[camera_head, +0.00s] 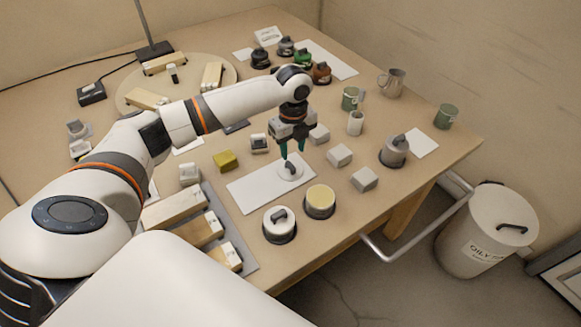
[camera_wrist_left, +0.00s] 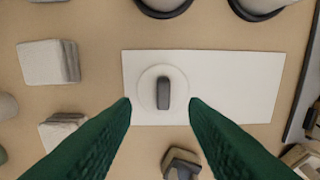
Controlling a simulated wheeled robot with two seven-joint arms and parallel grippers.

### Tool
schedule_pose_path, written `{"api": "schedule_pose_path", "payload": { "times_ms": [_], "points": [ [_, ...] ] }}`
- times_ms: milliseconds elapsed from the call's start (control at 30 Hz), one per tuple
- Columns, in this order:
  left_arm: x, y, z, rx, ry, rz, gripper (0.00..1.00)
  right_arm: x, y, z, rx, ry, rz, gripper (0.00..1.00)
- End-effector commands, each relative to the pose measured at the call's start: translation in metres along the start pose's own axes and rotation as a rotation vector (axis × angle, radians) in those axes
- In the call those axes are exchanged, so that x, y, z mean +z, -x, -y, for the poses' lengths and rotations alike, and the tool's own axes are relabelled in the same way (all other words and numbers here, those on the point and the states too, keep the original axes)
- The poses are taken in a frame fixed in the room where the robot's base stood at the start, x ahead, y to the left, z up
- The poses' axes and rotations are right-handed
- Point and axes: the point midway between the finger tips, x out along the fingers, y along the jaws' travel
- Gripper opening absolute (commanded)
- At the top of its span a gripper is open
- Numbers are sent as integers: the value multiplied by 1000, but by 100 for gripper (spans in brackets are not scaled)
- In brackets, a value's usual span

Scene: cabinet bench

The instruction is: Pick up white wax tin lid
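The white wax tin lid (camera_head: 290,172), a round disc with a dark grey handle, lies on a white sheet (camera_head: 262,196) on the bench. It shows in the left wrist view (camera_wrist_left: 148,92) near the middle, on the left part of the sheet (camera_wrist_left: 235,85). My left gripper (camera_head: 292,150) points down over the lid. Its two green fingers (camera_wrist_left: 160,112) are open, apart on both sides of the lid's handle, with nothing between them in grip. Whether the fingertips touch the lid cannot be told. My right gripper is out of view.
An open tin of pale yellow wax (camera_head: 320,198) and a tin with a white lid (camera_head: 279,222) stand in front of the sheet. Light blocks (camera_head: 340,155) lie to the right. Mugs (camera_head: 392,83) stand at the back right. Wooden blocks (camera_head: 172,207) lie on a grey tray at left.

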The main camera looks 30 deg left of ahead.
Motion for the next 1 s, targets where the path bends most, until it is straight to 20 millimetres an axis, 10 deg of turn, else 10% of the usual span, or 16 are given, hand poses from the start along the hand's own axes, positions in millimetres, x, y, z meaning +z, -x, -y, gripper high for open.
{"api": "schedule_pose_path", "payload": {
  "times_ms": [800,1000],
  "points": [
    [-2,-64,6,1,0,-1,40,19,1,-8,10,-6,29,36],
    [-2,-63,6,1,0,-1,9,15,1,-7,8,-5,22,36]
  ]
}}
